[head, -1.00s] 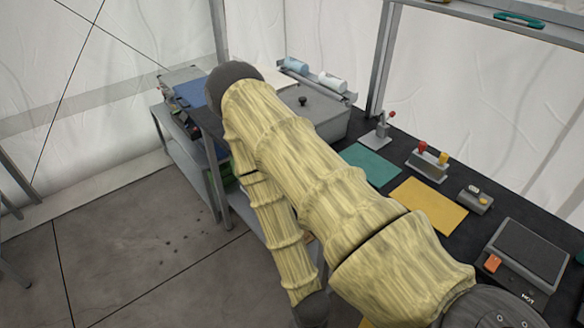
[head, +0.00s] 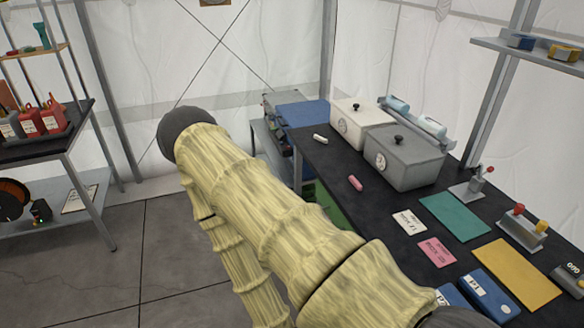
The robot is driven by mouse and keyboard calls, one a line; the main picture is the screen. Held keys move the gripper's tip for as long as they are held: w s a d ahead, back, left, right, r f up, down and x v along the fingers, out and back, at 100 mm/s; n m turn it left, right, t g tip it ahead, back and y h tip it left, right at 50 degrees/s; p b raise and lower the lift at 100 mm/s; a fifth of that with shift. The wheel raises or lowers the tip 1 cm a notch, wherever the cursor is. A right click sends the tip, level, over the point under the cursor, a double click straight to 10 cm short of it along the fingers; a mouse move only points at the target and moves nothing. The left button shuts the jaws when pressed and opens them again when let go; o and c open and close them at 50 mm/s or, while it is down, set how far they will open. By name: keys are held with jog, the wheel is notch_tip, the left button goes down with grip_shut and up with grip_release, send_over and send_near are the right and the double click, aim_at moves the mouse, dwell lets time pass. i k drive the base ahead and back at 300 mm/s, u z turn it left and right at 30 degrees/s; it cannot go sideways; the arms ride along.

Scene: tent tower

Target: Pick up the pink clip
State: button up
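A small pink piece (head: 355,183), which looks like the pink clip, lies on the black tabletop (head: 330,172) in front of the grey lidded box. It is apart from the box, with bare table around it. My yellow-sleeved arm crosses the head view to the left of it, and the forearm runs down out of the bottom edge. My gripper is not in view.
A white clip-like piece (head: 320,138) lies farther back. A white box (head: 358,122) and a grey box (head: 410,158) stand behind. A pink card (head: 437,251), a white card (head: 408,222), a green mat (head: 455,217), a yellow mat (head: 517,275) and blue boxes (head: 487,291) lie nearer.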

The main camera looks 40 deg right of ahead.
aim_at(352, 179)
jog(key=u, duration=1)
jog(key=i, duration=1.4)
jog(key=z, duration=3.4)
